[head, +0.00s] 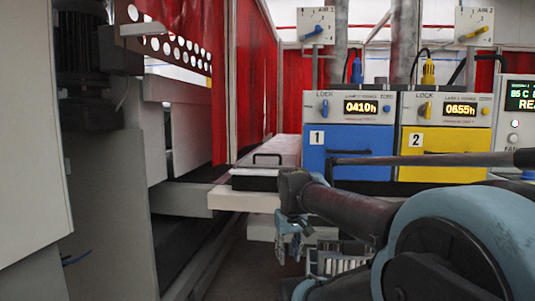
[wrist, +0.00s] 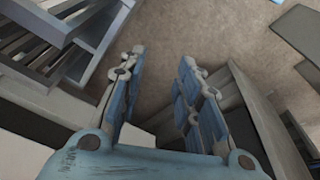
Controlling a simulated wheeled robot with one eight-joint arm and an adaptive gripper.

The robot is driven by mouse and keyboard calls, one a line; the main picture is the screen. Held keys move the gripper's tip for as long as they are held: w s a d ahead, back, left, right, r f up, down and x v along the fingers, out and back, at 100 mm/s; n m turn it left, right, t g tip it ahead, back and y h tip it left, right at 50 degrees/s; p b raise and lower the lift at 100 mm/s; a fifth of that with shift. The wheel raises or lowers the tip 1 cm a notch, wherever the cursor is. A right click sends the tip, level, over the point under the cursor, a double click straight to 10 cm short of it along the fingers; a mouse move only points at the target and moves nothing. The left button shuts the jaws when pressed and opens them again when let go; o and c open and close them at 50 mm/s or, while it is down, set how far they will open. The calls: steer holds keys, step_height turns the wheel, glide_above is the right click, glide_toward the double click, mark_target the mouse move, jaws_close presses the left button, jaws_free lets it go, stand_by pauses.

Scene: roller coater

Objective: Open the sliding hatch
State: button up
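No part is marked as the sliding hatch, so I cannot tell for certain which it is. A pale flat panel (head: 283,146) with a small black bar handle (head: 267,157) lies at the middle of the head view, behind my arm. My gripper (head: 289,243) hangs pointing down, in front of and below that panel, apart from the handle. In the wrist view my gripper (wrist: 162,60) has its two blue-padded fingers apart, with only floor between them. The hatch and the handle cannot be made out in the wrist view.
A blue unit (head: 345,160) and a yellow unit (head: 444,150) with lit displays stand behind, at right. A grey machine body (head: 105,205) fills the left. A pale ledge (head: 243,198) juts out beside my arm. Slatted grey frames (wrist: 45,45) lie close to my fingers.

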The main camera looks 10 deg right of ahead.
steer(key=w+r+n, duration=0.3)
steer(key=w+r, duration=0.6)
steer(key=r, duration=0.4)
steer(key=w+r+n, duration=0.3)
steer(key=w+r, duration=0.7)
steer(key=r, duration=0.3)
steer(key=n, duration=0.7)
glide_toward(271, 155)
steer(key=f, duration=0.2)
steer(key=w+f, duration=0.1)
steer(key=f, duration=0.2)
steer(key=w+f, duration=0.1)
steer(key=f, duration=0.1)
steer(key=shift+w+a+f, duration=0.2)
steer(key=shift+w+a, duration=0.05)
jaws_close()
